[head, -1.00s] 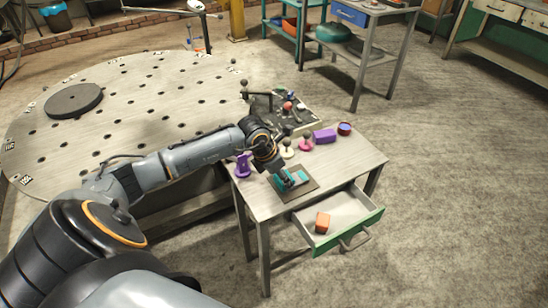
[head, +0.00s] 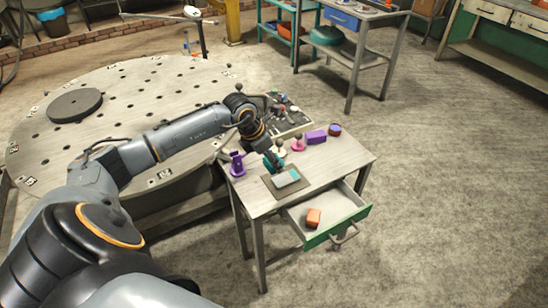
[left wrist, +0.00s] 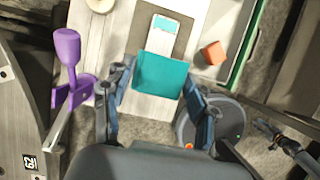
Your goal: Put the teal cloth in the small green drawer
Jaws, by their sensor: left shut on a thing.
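The teal cloth (left wrist: 161,76) hangs between the two fingers of my left gripper (left wrist: 160,84) in the left wrist view. In the head view my left gripper (head: 272,163) is shut on it just above the back edge of a dark mat (head: 268,182) on the small table. A pale block with a teal edge (head: 287,178) lies on the mat. The small green drawer (head: 343,226) is pulled open at the table's front right, and an orange block (head: 314,217) lies in it.
On the table (head: 340,160) stand a purple stand (head: 237,164), a pink knob piece (head: 298,144), a purple box (head: 316,136) and a small round pot (head: 335,129). A round perforated table (head: 130,120) is at left. Most of the drawer floor is clear.

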